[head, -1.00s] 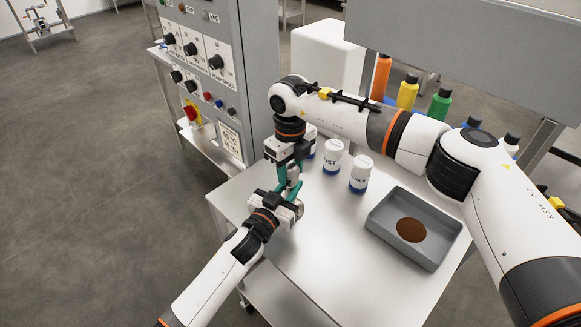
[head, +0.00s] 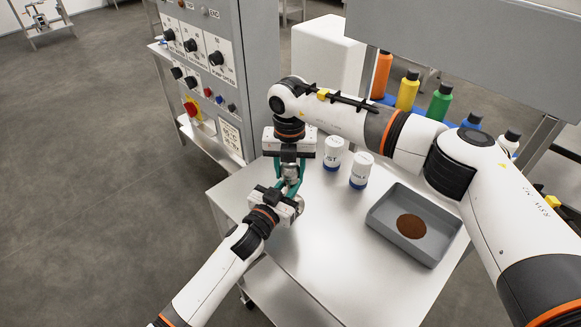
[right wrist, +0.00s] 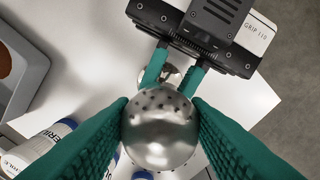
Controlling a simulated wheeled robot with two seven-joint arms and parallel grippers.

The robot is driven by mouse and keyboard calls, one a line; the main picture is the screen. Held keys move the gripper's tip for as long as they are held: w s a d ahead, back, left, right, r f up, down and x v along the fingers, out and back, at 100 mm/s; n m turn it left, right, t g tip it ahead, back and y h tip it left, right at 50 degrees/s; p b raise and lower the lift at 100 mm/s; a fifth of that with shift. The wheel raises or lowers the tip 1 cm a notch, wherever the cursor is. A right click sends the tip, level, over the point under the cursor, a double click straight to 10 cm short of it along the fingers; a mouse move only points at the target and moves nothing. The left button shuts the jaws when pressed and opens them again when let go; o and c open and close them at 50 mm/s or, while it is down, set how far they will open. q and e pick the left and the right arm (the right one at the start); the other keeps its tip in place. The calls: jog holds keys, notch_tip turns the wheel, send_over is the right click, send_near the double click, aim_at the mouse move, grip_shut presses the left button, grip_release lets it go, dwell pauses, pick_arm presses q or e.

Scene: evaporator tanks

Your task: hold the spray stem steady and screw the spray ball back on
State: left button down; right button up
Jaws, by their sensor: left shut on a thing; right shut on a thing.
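The spray ball (right wrist: 160,132) is a shiny metal sphere with small dark holes. My right gripper (head: 291,173) points down and is shut on it, a green finger on each side in the right wrist view. My left gripper (head: 291,189) reaches in from the lower left, just below the right one. In the right wrist view its green fingers (right wrist: 172,76) are shut on the metal stem (right wrist: 171,74) directly beyond the ball. The ball lines up with the stem; the joint between them is hidden, so I cannot tell whether the threads engage.
Two white jars with blue bases (head: 333,152) (head: 360,170) stand right of the grippers. A grey tray (head: 385,235) with brown matter lies further right on the steel table (head: 310,262). A control cabinet (head: 262,70) stands behind left. Coloured bottles (head: 407,92) stand at the back.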

jog(key=m, duration=0.7)
jog(key=shift+a, duration=0.1)
jog(key=m, duration=0.4)
jog(key=shift+w, duration=0.1)
jog(key=m, duration=0.6)
jog(key=shift+w+m, duration=0.1)
jog(key=shift+m, duration=0.3)
jog(key=m, duration=0.4)
jog(key=shift+w+m, duration=0.1)
jog(key=shift+m, duration=0.3)
jog(key=o, duration=1.1)
jog(key=shift+r, duration=0.1)
